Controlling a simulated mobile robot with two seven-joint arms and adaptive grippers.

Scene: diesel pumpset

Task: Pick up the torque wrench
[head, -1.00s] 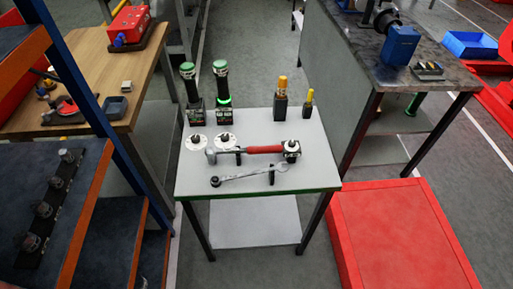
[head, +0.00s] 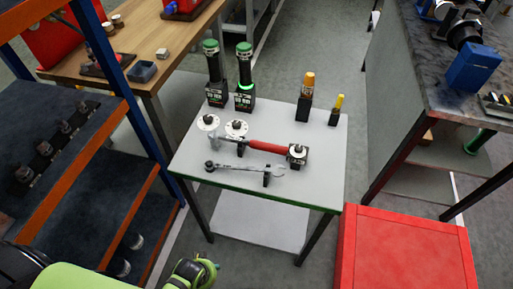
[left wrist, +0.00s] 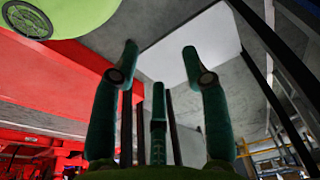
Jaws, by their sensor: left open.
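A long red-handled tool (head: 265,147) with grey metal ends, which looks like the torque wrench, lies across a small grey table (head: 318,185). Its right end is at a dark block with a round top (head: 297,152). A silver spanner-like tool (head: 238,170) lies in front of it on a small black holder. My left gripper (head: 200,272) is low at the picture's bottom edge, in front of the table and apart from both tools. In the left wrist view its dark green fingers (left wrist: 160,65) are spread and empty. My right gripper is not in view.
Two black, green-topped devices (head: 244,75) and two yellow-topped ones (head: 307,92) stand along the table's back. White discs (head: 236,128) lie behind the red handle. A blue-orange shelf (head: 115,150) is on the left; a red box (head: 405,250) is at front right.

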